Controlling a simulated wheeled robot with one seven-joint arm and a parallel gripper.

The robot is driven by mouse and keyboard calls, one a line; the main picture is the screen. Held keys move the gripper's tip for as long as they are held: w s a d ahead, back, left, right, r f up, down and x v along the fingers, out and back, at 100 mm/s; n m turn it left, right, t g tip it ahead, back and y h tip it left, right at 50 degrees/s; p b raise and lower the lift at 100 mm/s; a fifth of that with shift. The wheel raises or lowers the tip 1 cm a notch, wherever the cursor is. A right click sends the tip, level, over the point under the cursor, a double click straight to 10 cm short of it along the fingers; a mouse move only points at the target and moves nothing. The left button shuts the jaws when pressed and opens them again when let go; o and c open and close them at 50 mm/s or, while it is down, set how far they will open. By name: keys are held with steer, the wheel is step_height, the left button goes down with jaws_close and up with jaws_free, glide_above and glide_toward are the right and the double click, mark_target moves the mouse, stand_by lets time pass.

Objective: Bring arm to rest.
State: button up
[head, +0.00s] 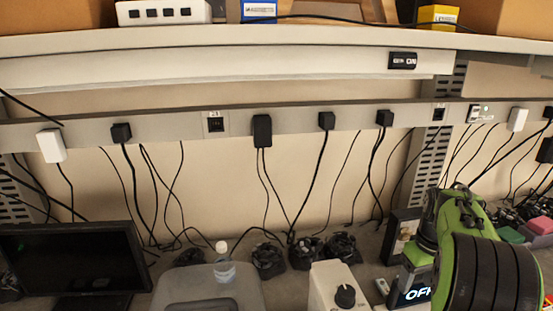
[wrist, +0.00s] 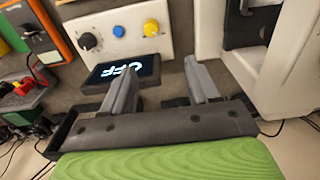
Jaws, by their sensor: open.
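My gripper (wrist: 158,68) shows in the wrist view with its two grey fingers spread apart and nothing between them. A dark display reading OFF (wrist: 124,70) sits below the panel, partly behind the left finger. I cannot tell whether the fingers touch anything. In the head view my green and black arm (head: 462,225) reaches over the bench at the lower right. My fingers cannot be made out there.
A monitor (head: 70,262), a clear bottle (head: 223,268) and a white device with a knob (head: 330,285) stand on the bench. Plugs and cables hang along the power rail (head: 285,122). A shelf (head: 200,43) overhangs it. An orange-edged device (wrist: 30,28) shows in the wrist view.

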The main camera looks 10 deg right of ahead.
steer(key=s+a+r, duration=0.2)
steer(key=a+r, duration=0.1)
steer(key=a, duration=0.2)
steer(key=s+a+r+t, duration=0.1)
steer(key=s+a+r, duration=0.1)
steer(key=a, duration=0.3)
steer(key=s+a+r+t, duration=0.1)
steer(key=s+a+r, duration=0.2)
steer(key=a, duration=0.2)
steer(key=shift+a+r, duration=0.25)
steer(key=shift+r, duration=0.05)
steer(key=s+a+f+t, duration=0.1)
steer(key=s+a, duration=0.3)
steer(key=s, duration=0.2)
steer(key=s+a+f+t, duration=0.1)
steer(key=s+a+t, duration=0.1)
steer(key=s+a, duration=0.2)
steer(key=s, duration=0.3)
steer(key=shift+s+a+f, duration=0.15)
steer(key=shift+s+a, duration=0.05)
steer(key=shift+a, duration=0.1)
